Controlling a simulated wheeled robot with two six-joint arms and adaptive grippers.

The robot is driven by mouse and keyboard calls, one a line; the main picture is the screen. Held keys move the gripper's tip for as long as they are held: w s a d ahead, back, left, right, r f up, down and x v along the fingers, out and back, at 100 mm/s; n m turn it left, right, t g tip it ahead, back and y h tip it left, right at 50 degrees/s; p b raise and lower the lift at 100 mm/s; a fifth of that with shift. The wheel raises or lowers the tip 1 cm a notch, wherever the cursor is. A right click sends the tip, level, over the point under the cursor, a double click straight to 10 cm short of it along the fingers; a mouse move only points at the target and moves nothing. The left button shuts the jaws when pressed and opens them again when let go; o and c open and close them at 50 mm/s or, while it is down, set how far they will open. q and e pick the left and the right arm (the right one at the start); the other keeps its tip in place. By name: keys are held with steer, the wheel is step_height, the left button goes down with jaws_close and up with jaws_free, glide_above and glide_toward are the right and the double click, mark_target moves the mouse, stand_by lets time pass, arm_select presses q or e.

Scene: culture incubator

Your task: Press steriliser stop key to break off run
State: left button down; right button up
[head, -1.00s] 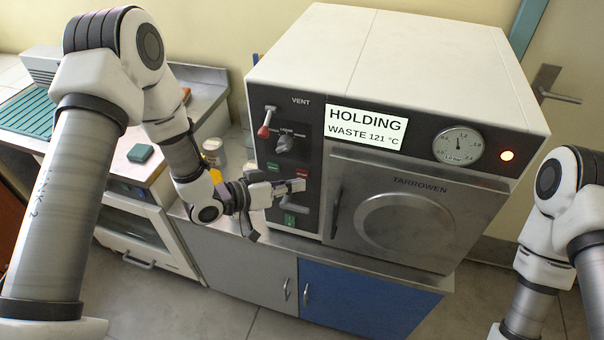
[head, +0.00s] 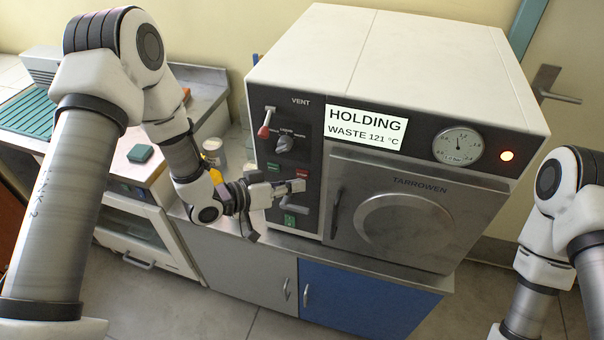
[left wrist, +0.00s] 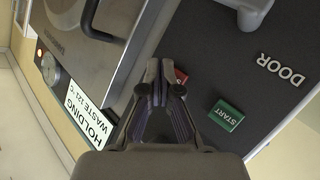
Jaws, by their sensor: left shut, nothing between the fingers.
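The steriliser (head: 400,70) has a dark control panel on its left front and a display (head: 366,128) reading HOLDING, WASTE 121 °C. The red stop key (head: 302,173) sits right of the green START key (head: 272,167). My left gripper (head: 299,186) is shut and empty, with its fingertips at the panel just below the red key. In the left wrist view the shut fingertips (left wrist: 160,68) partly hide the red key (left wrist: 181,76); the START key (left wrist: 226,115) is clear. I cannot tell whether the fingers touch the red key. My right gripper is out of view.
A red-tipped vent lever (head: 264,130) and a selector knob (head: 285,144) are above the keys. A lit orange lamp (head: 507,156) and a gauge (head: 458,146) are at the right.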

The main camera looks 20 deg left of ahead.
arm_select(q)
steer(key=shift+w, duration=0.4)
steer(key=shift+w, duration=0.35)
stand_by(0.8)
steer(key=shift+s, duration=0.8)
steer(key=s, duration=0.5)
steer(key=shift+a, duration=0.1)
stand_by(0.6)
